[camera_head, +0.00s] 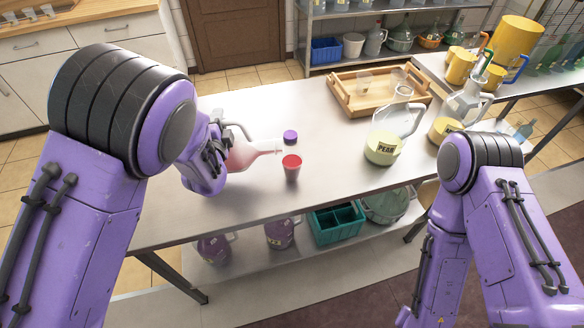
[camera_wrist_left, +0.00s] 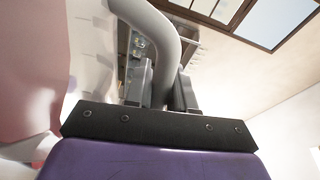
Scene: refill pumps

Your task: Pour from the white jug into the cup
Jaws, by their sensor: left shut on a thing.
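The white jug (camera_head: 250,150) is a clear, whitish vessel with red liquid inside. It is tipped nearly on its side in the head view, its neck pointing right. My left gripper (camera_head: 219,143) is shut on its grey handle, which also shows between the fingers in the left wrist view (camera_wrist_left: 165,45). The jug's mouth is just above and left of the cup (camera_head: 292,170). The cup is small, upright on the table and shows red at its top. I cannot make out a stream. My right gripper is out of view; only my right arm shows.
A purple cap (camera_head: 290,136) lies on the table (camera_head: 240,205) behind the cup. A jug labelled PEAR (camera_head: 383,147) stands to the right. A wooden tray (camera_head: 352,103) is at the back. Yellow mugs (camera_head: 461,67) and a large yellow container (camera_head: 516,42) stand on the right-hand table.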

